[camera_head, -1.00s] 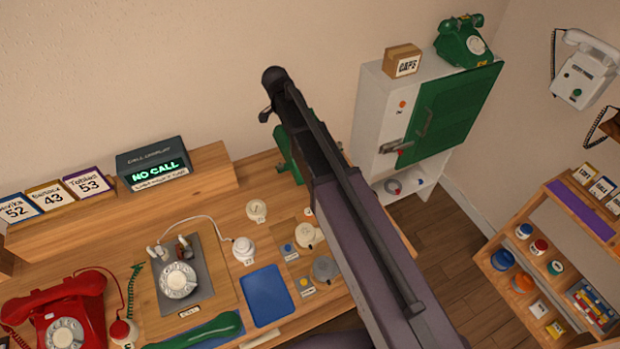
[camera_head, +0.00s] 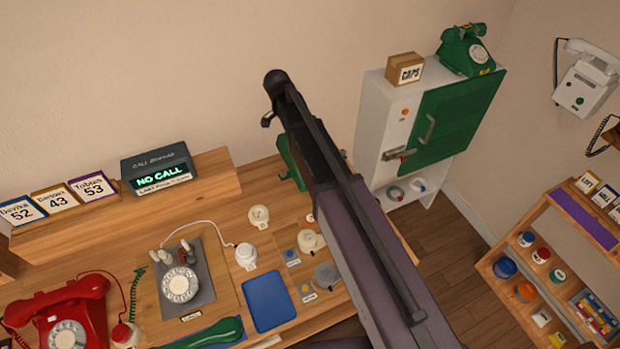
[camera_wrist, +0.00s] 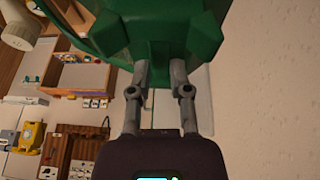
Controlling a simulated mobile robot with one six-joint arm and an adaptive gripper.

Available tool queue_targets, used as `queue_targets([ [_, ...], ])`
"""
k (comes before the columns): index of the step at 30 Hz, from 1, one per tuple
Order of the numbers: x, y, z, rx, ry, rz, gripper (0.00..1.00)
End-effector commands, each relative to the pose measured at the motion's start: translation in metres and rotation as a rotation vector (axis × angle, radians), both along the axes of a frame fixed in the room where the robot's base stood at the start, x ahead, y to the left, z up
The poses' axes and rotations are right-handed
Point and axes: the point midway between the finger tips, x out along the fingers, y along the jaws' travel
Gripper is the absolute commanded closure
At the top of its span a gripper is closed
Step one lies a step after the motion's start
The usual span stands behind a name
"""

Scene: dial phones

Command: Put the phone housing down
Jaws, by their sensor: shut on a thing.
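The green phone housing (camera_wrist: 160,22) fills the top middle of the wrist view. My gripper (camera_wrist: 158,62) is shut on it, with one grey finger on each side. In the head view my arm covers most of the housing; a green part (camera_head: 289,163) shows left of the arm, over the back right of the wooden bench (camera_head: 215,215). My gripper is hidden there behind the arm. I cannot tell whether the housing touches the bench. An uncovered dial mechanism (camera_head: 180,284) sits on a grey base on the bench. A green handset (camera_head: 212,332) lies at the front.
A blue mat (camera_head: 268,300) lies bare beside the dial mechanism. Cream and grey round parts stand to its right. A red phone (camera_head: 68,318) is at the left. The call display (camera_head: 158,168) stands on the back shelf. A white cabinet (camera_head: 371,125) with a green door stands right.

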Motion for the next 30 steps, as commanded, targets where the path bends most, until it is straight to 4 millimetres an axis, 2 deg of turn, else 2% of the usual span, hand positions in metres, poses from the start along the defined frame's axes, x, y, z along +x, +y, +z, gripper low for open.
queue_targets([
  [17, 0.0, 0.0, 0.002, -0.008, 0.031, 0.002, 1.0],
  [23, 0.0, 0.0, -0.009, -0.007, 0.031, 0.001, 1.0],
  [30, 0.0, 0.0, -0.032, -0.008, 0.03, 0.001, 1.0],
])
